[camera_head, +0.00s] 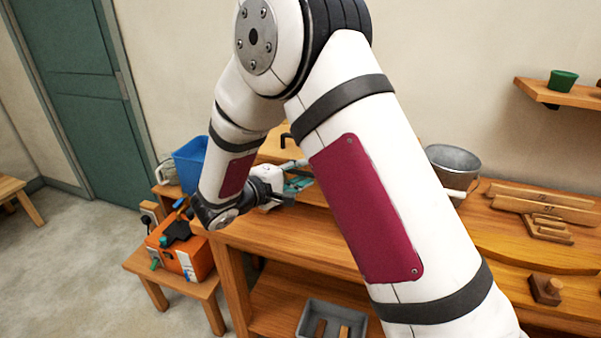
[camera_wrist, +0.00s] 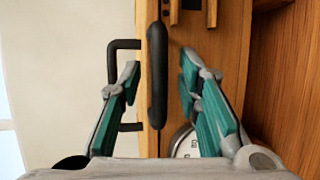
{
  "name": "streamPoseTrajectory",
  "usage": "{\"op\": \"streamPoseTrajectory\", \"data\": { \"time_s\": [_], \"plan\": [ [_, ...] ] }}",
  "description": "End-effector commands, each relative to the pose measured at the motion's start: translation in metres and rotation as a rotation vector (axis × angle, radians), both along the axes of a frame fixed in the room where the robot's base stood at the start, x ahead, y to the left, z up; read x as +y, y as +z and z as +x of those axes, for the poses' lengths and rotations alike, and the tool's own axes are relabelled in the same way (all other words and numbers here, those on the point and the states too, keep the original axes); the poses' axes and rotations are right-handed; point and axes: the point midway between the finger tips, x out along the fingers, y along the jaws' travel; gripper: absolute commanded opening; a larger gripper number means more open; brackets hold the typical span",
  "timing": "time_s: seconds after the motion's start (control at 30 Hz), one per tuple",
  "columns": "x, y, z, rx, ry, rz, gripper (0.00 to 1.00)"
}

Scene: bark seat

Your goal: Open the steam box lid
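The steam box shows in the head view as a wooden box (camera_head: 275,149) on the workbench, mostly hidden behind my arm. A black bar handle (camera_wrist: 157,75) on a wooden face of the box, which I take for the lid, runs upright through the middle of the wrist view. My gripper (camera_wrist: 160,70) is open, with one teal finger on each side of the handle. I see gaps on both sides; how deep the fingers reach cannot be told. My gripper (camera_head: 297,181) also shows in the head view, partly hidden by my arm.
A black bracket (camera_wrist: 113,85) and a round gauge (camera_wrist: 186,142) lie close to the fingers. The workbench (camera_head: 290,235) also bears a metal bucket (camera_head: 453,165) and wooden pieces (camera_head: 545,207). An orange toolbox (camera_head: 185,258) stands on a low stool at left.

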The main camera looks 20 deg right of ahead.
Motion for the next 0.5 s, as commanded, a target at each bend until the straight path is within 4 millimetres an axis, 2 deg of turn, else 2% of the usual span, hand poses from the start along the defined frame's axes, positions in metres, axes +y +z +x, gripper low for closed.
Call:
{"op": "streamPoseTrajectory", "data": {
  "time_s": [0.2, 0.33, 0.5],
  "plan": [
    [-0.0003, -0.0001, 0.0002, 0.000, -0.001, 0.000, 0.31],
    [-0.0002, 0.0001, 0.0000, 0.000, -0.001, 0.000, 0.02],
    [-0.0001, 0.0001, 0.0000, 0.000, -0.001, 0.000, 0.00]
  ]
}}
